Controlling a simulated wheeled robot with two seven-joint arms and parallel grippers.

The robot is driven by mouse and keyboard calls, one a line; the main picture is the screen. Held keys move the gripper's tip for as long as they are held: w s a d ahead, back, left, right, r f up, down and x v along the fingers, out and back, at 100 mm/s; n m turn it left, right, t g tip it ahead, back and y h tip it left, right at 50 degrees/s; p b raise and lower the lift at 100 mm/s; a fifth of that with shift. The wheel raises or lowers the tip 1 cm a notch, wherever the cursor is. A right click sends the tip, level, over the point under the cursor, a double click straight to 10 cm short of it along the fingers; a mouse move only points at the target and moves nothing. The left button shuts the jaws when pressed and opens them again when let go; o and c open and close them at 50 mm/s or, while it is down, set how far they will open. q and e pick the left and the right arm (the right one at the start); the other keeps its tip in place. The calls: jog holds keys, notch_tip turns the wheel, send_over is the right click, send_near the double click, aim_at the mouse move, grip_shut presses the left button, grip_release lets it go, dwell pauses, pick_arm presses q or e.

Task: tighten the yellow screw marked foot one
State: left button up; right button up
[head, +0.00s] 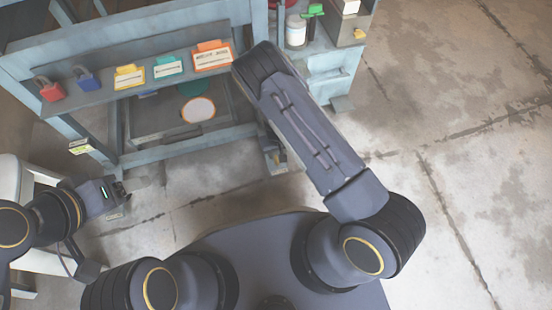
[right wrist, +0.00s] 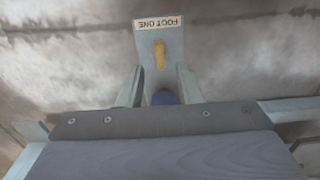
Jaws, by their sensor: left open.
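The yellow screw (right wrist: 159,54) stands on a light metal foot plate (right wrist: 146,45) near the top middle of the right wrist view. A white label (right wrist: 159,23) reading FOOT ONE, upside down, lies just beyond it. Two slanted pale ribs and a blue post rise on the near side of the plate. In the head view a foot with a small yellow part (head: 280,157) shows at the frame's right front corner, partly behind my right arm. My right gripper's fingers show in neither view. My left gripper (head: 122,192) is open and empty, low at the left, well away from the screw.
A dark bar with screws (right wrist: 150,121) and a blue surface (right wrist: 160,158) fill the lower right wrist view. The blue-grey frame carries padlocks (head: 50,90) and coloured tags (head: 168,67). A side shelf holds a white jar (head: 296,31). The concrete floor (head: 470,130) at right is clear.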

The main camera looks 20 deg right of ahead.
aim_at(277, 159)
notch_tip(277, 159, down, 5)
jog(key=shift+r+b, duration=0.15)
jog(key=shift+b, duration=0.65)
jog(key=shift+c, duration=0.3)
grip_shut()
